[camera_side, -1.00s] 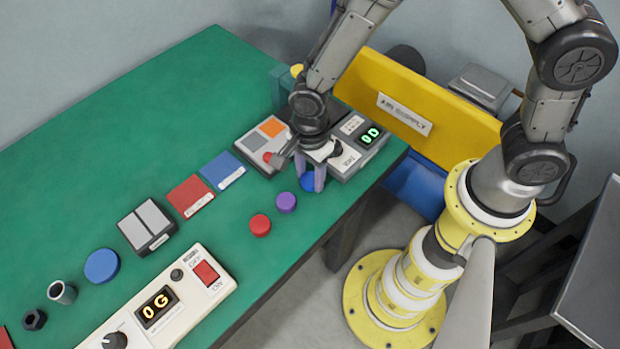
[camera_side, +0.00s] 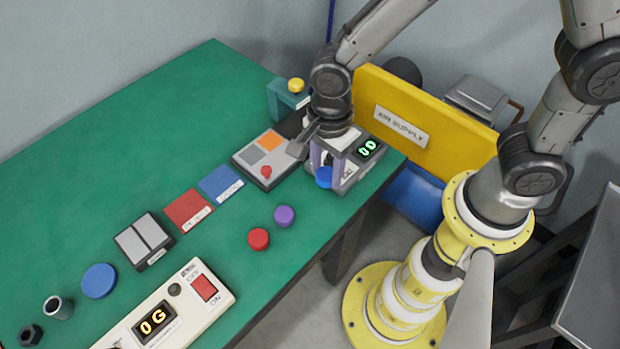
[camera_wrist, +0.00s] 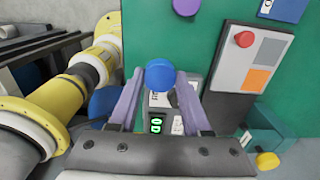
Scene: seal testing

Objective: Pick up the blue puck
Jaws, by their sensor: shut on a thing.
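The blue puck (camera_side: 324,177) is held between the purple fingers of my gripper (camera_side: 328,160) in the side view. It hangs in front of the grey box with the green display and seems raised off the green table. In the wrist view the blue puck (camera_wrist: 160,74) sits between the fingertips of my gripper (camera_wrist: 160,80). A purple puck (camera_side: 284,215) and a red puck (camera_side: 258,239) lie on the table to the lower left of it.
The grey display box (camera_side: 368,150) stands close beside my gripper. A grey panel with a red button (camera_side: 266,172) is at its left. A yellow air supply panel (camera_side: 440,135) rises along the right.

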